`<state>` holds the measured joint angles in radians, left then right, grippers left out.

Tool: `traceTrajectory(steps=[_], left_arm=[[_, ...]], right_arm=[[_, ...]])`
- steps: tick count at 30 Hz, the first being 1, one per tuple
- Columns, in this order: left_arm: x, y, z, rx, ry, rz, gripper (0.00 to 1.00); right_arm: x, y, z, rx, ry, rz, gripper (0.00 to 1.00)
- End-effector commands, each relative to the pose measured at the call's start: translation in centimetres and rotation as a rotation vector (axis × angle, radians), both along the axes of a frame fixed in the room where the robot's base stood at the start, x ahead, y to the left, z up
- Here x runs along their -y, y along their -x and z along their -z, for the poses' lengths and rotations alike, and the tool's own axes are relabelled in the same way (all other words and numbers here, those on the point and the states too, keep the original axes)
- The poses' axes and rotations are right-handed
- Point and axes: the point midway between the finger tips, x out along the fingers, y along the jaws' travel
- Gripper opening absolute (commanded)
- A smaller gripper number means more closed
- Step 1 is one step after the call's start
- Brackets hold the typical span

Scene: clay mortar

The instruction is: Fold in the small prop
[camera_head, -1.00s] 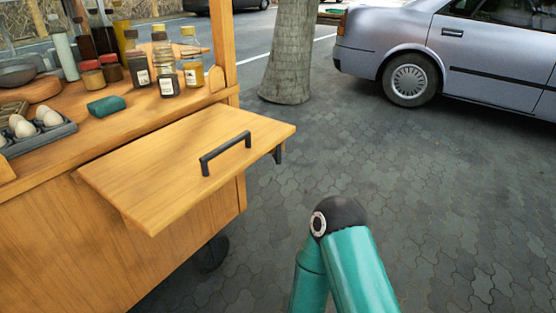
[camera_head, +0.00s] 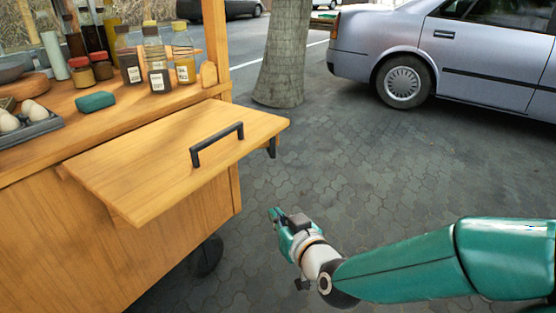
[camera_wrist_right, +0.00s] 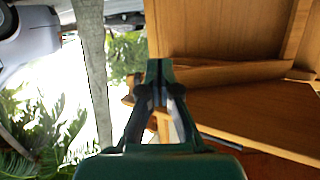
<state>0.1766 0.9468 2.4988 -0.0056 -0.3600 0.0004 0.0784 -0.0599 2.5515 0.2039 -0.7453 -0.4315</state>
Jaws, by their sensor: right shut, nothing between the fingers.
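The small prop (camera_head: 271,147) is a short dark bracket hanging under the right corner of the wooden flap (camera_head: 160,165). The flap sticks out level from the cart's side and has a black bar handle (camera_head: 217,145) on top. My right gripper (camera_head: 277,214) is below the prop, apart from it, over the paving. In the right wrist view its dark fingers (camera_wrist_right: 160,72) are together with nothing between them. Wooden panels of the cart fill the right of that view; I cannot make out the prop there. My left gripper is not in view.
A post (camera_head: 216,45) stands by the flap. A tree trunk (camera_head: 290,55) and a silver car (camera_head: 450,55) are behind. The paving on the right is free.

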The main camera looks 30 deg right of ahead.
Motion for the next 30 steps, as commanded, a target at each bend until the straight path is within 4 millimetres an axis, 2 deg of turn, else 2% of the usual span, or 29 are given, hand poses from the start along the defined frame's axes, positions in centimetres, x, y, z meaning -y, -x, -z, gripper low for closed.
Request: traceTrajectory(steps=[1,3,6,9,14,19,21,30], left_arm=[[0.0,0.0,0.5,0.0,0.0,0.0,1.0],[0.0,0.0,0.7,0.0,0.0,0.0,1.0],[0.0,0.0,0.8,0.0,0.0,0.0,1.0],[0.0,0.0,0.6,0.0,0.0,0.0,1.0],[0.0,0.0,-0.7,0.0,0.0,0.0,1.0],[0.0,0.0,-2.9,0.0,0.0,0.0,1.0],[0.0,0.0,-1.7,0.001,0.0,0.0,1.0],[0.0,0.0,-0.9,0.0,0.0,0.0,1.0]], right_arm=[[1.0,0.7,-2.4,0.071,0.026,0.028,0.0],[2.0,1.6,-5.0,0.141,0.055,0.058,0.0],[2.9,2.6,-7.4,0.203,0.081,0.089,0.0],[3.3,2.9,-8.6,0.23,0.094,0.104,0.0],[3.6,2.2,-9.0,0.231,0.098,0.107,0.0],[4.0,0.6,-9.1,0.228,0.095,0.105,0.0],[4.3,-0.9,-8.4,0.234,0.093,0.104,0.0],[5.9,-7.0,-8.4,0.235,0.093,0.103,0.0]])
